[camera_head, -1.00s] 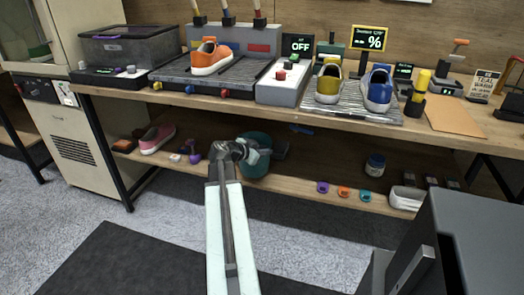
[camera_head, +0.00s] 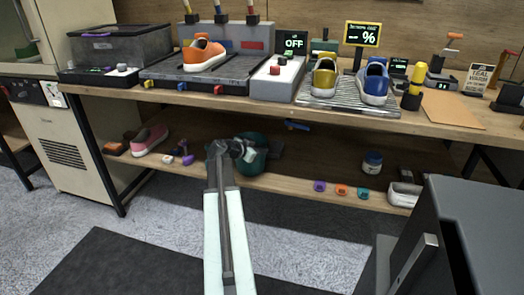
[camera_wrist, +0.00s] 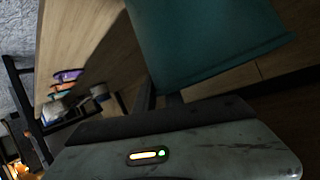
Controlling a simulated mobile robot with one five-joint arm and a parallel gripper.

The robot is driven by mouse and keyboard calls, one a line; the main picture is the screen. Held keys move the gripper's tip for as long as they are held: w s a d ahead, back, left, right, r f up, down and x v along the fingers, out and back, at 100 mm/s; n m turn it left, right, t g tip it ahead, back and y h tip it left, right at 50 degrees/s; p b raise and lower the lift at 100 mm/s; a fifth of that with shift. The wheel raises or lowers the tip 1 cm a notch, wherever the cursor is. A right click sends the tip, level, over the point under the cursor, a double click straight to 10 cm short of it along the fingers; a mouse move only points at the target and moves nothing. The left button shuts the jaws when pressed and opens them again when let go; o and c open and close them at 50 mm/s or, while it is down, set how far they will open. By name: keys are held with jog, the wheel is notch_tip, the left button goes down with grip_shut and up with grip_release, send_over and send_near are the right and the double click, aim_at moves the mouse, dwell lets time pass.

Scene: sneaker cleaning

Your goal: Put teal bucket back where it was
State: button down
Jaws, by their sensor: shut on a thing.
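The teal bucket (camera_head: 254,158) is at the lower shelf under the workbench, partly hidden behind my gripper (camera_head: 246,149). In the wrist view the bucket (camera_wrist: 205,40) fills the upper right, close beyond my gripper, and looks tilted because that view is turned. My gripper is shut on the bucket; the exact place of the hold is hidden. I cannot tell whether the bucket's base touches the shelf.
A dark grey cabinet (camera_head: 480,225) stands at lower right.

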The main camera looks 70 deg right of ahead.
jog(key=c, duration=1.4)
grip_release()
jog(key=shift+f, duration=0.1)
jog(key=shift+c, duration=0.2)
jog(key=shift+a+r+p, duration=0.15)
jog(key=shift+r+p, duration=0.15)
jog(key=p+v, duration=0.4)
jog(key=v, duration=0.7)
jog(key=shift+w+a+p, duration=0.2)
jog(key=shift+a+p, duration=0.15)
